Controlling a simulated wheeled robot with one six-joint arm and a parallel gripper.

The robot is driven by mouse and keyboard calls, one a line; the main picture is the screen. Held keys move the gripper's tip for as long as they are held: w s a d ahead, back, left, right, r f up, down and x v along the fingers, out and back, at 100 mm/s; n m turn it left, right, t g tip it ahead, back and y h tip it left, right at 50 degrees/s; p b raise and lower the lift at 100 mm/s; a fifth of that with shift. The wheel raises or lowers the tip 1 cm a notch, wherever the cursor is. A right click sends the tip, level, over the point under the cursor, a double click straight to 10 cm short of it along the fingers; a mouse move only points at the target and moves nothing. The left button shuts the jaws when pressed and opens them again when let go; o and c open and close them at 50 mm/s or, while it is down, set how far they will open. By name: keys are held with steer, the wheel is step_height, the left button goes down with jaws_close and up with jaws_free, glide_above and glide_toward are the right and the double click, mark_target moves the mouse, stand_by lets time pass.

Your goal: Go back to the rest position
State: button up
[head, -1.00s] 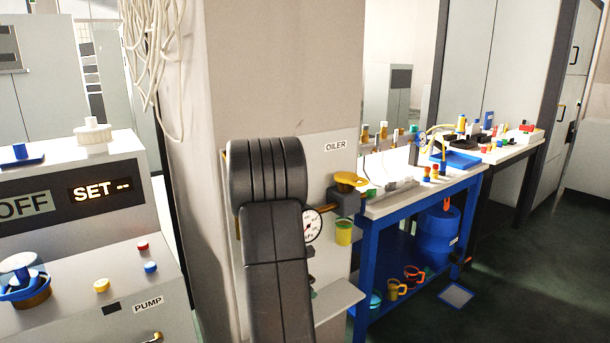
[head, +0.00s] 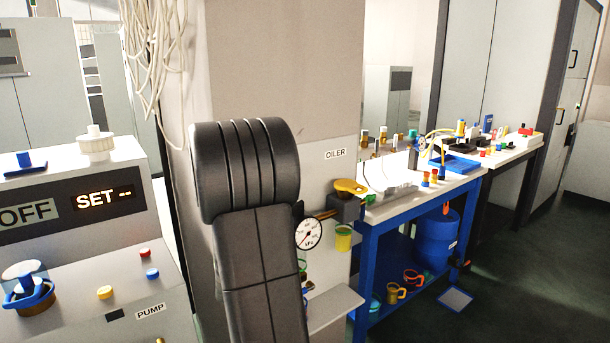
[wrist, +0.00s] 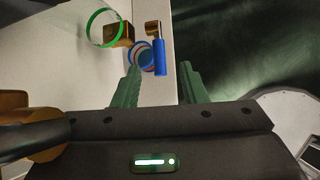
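My gripper (wrist: 161,88) shows in the wrist view with its two green fingers spread apart and nothing between the tips. A mug with a blue rim (wrist: 137,60) and a blue upright handle or cylinder (wrist: 160,58) lie just beyond the fingertips. A green-rimmed cup (wrist: 92,30) is up and left of them. In the head view my dark arm link fills the middle and my gripper is hidden behind it.
The OILER panel (head: 335,172) with a pressure gauge (head: 308,232) and a small shelf (head: 332,308) stands beside my arm. A PUMP console (head: 75,290) is at left. A blue bench (head: 420,190) holding several small items is at right. The dark floor (head: 520,270) at right is open.

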steer(key=shift+h, duration=0.4)
steer(key=b+x, duration=0.1)
steer(key=x, duration=0.3)
steer(key=b+x, duration=0.1)
steer(key=x, duration=0.3)
steer(key=a+b+x, duration=0.1)
steer(key=b+x, duration=0.1)
steer(key=x, duration=0.2)
steer(key=shift+f, duration=0.2)
steer(key=shift+r+t, duration=0.1)
steer(key=shift+t, duration=0.2)
steer(key=shift+d, duration=0.1)
